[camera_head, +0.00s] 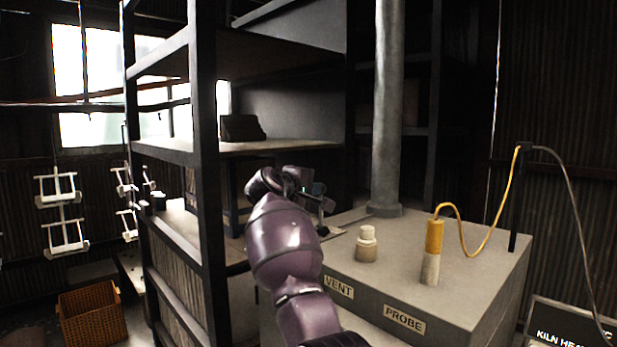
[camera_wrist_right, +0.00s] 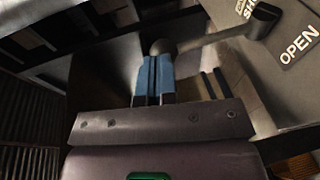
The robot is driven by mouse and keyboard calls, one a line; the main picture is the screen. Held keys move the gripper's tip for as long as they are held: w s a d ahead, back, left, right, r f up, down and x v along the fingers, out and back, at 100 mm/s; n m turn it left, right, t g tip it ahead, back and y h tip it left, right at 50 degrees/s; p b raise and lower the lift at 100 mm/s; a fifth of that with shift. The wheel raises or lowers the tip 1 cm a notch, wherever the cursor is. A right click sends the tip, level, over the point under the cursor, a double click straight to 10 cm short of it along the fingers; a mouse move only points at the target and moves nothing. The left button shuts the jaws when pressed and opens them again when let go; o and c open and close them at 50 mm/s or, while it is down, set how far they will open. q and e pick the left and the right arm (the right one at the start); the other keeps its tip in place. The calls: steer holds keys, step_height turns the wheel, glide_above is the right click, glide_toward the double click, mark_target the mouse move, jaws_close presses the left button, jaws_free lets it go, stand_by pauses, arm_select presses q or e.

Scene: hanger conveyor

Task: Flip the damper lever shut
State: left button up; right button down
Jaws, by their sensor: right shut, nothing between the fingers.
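The damper lever (camera_wrist_right: 215,40) shows in the right wrist view as a grey bar. It runs from a rounded end near my fingertips to a dark block-shaped end at upper right. That dark end lies beside the OPEN label (camera_wrist_right: 299,46) and partly covers a label starting "SH" (camera_wrist_right: 247,9). My right gripper (camera_wrist_right: 155,72) is shut and empty, its blue fingertips side by side at the rounded end; I cannot tell whether they touch it. In the head view my right gripper (camera_head: 318,197) is above the left part of the grey box and hides most of the lever area. My left gripper is out of view.
The grey box (camera_head: 470,255) carries a VENT label, a PROBE label, a pale knob (camera_head: 366,244), a yellow-and-white probe (camera_head: 432,252) with a cable, and a tall pipe (camera_head: 387,110). A shelf rack (camera_head: 207,150) stands left. A wicker basket (camera_head: 92,315) is on the floor.

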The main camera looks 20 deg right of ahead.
steer(key=shift+y, duration=0.5)
steer(key=d+p, duration=0.1)
steer(key=w+d+p, duration=0.1)
steer(key=d+p, duration=0.1)
steer(key=d+r+p, duration=0.1)
steer(key=p, duration=0.1)
steer(key=shift+w+d+r, duration=0.1)
steer(key=shift+w+d, duration=0.2)
steer(key=shift+w+d+f+g+y+p, duration=0.25)
steer(key=shift+d+p, duration=0.15)
steer(key=shift+d, duration=0.15)
steer(key=shift+w+d+f+g+y+p, duration=0.15)
steer(key=shift+d+f+y+p, duration=0.1)
steer(key=shift+d+p, duration=0.2)
steer(key=shift+d, duration=0.15)
steer(key=shift+r, duration=0.1)
